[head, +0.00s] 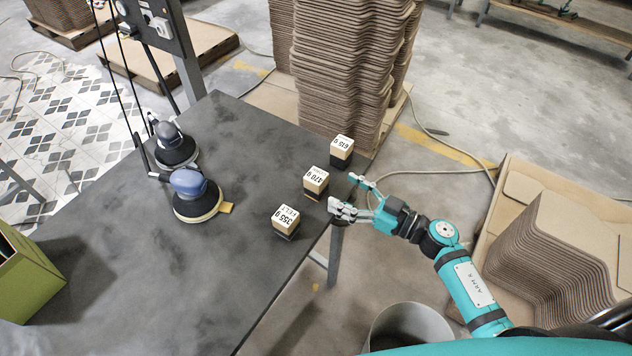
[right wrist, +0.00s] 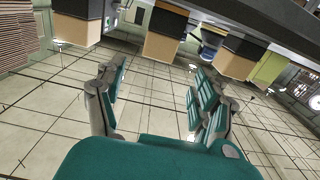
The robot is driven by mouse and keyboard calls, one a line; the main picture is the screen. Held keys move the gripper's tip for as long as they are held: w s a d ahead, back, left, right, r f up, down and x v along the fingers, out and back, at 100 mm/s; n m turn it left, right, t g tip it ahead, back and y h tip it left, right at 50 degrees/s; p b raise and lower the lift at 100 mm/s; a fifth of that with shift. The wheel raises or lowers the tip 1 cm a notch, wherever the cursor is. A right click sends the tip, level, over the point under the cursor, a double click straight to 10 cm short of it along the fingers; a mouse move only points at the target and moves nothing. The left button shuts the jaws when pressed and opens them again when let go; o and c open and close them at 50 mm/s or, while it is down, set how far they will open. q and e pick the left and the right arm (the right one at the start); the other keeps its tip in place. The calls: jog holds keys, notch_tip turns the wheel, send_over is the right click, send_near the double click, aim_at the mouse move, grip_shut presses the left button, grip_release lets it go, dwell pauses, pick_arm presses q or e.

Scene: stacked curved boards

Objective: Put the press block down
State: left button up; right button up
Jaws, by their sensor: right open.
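Three small wooden press blocks with dark undersides stand upright, spaced apart, along the right edge of the dark table (head: 130,255). The nearest is marked 355 g (head: 286,220), the middle one 470 g (head: 315,183), the farthest 615 g (head: 342,150). My right gripper (head: 345,194) is open and empty, just off the table edge beside the 470 g block, apart from the blocks. In the right wrist view the open fingers (right wrist: 155,75) have nothing between them, and the blocks show along the top. My left gripper is not in view.
Two sanders (head: 190,190) (head: 174,148) stand on the table, left of the blocks, with hoses rising from them. A green box (head: 25,275) is at the left. Tall stacks of curved boards (head: 345,65) rise behind the far edge. A bin (head: 410,325) is at the bottom right.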

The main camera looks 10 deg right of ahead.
aim_at(320, 176)
jog(key=p+x, duration=0.1)
jog(key=x, duration=0.6)
jog(key=shift+w+a+f, duration=0.1)
jog(key=shift+w, duration=0.3)
jog(key=shift+c, duration=1.1)
grip_shut()
jog(key=shift+r, duration=0.2)
